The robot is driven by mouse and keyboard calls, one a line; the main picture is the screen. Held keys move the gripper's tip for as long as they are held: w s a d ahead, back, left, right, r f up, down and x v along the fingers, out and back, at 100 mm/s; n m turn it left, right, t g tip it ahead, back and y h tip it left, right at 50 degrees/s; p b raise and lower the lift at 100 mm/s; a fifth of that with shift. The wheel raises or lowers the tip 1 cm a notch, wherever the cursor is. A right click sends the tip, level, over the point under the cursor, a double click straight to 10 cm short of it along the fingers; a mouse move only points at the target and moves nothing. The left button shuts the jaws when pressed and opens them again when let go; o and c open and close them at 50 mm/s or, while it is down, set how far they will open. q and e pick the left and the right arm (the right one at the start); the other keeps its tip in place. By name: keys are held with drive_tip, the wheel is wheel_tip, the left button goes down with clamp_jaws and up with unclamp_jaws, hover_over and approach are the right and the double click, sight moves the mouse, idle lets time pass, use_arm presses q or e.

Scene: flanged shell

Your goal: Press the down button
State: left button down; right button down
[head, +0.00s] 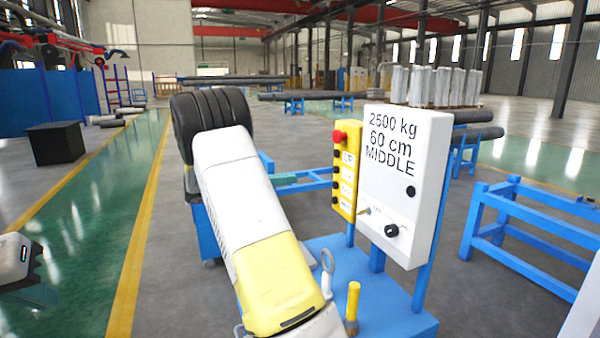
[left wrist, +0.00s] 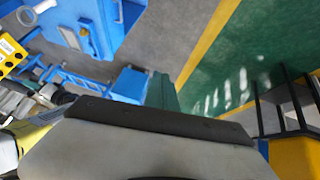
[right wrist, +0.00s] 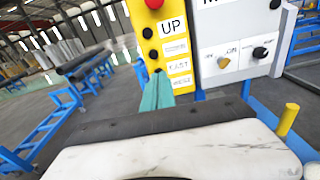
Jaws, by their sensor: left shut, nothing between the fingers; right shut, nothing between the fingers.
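The yellow button panel (head: 345,185) stands beside the white control box in the head view. It carries a red knob (right wrist: 154,4) and a column of black buttons. In the right wrist view the top black button (right wrist: 147,33) is by the label "UP". The black button below it (right wrist: 153,54) has a label too small to read. My right gripper (right wrist: 158,74) is shut and empty, its teal fingertips in front of the panel's lower buttons; touching or apart cannot be told. It also shows left of the panel (head: 290,179). My left gripper (left wrist: 162,88) is shut and empty, above the floor.
The white control box (head: 405,180), marked "2500 kg 60 cm MIDDLE", has a black knob. A yellow post (head: 353,302) rises from the blue base (head: 400,315). A blue frame (head: 530,220) stands at right. The green walkway (head: 90,210) at left is largely open.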

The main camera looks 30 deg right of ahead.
sight(334, 169)
drive_tip(key=shift+w+a+r+h, duration=0.1)
drive_tip(key=shift+w+a+h, duration=0.35)
drive_tip(key=shift+w, duration=0.2)
drive_tip(key=d, duration=0.4)
drive_tip(key=s+d, duration=0.1)
drive_tip(key=d, duration=0.9)
drive_tip(key=shift+s, duration=0.25)
